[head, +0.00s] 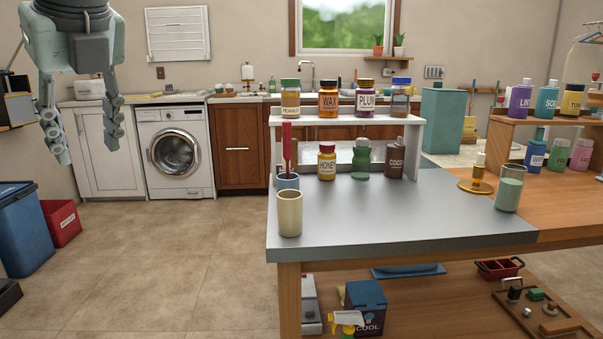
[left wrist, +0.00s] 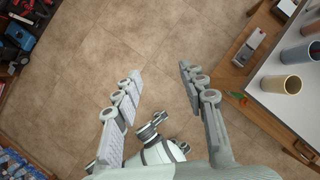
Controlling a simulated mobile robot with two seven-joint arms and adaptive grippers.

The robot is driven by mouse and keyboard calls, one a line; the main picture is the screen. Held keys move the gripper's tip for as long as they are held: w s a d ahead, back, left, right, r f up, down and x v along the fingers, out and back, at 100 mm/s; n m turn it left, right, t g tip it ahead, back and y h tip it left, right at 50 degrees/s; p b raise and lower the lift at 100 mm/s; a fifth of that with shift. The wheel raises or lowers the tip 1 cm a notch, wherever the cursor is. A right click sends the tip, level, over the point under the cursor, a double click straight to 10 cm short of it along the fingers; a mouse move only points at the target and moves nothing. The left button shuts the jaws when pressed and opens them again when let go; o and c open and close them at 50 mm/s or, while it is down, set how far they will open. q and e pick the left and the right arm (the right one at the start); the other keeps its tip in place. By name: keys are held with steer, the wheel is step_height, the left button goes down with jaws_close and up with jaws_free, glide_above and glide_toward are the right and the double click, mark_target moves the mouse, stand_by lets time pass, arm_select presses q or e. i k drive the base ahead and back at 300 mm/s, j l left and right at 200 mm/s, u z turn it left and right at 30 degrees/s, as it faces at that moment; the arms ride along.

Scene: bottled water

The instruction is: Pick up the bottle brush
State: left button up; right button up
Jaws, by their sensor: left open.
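My left gripper (head: 88,152) is open and empty, high at the upper left, well apart from the cups. Its spread fingers show in the left wrist view (left wrist: 160,70) over bare floor. My right gripper is not in view.
A white shelf (head: 275,150) with several labelled jars stands just behind the blue cup. The grey tabletop (head: 390,220) is clear in the middle. Floor lies between my left gripper and the table.

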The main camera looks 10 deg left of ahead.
mark_target(286, 126)
steer(key=i+l, duration=0.9)
steer(key=i, duration=0.25)
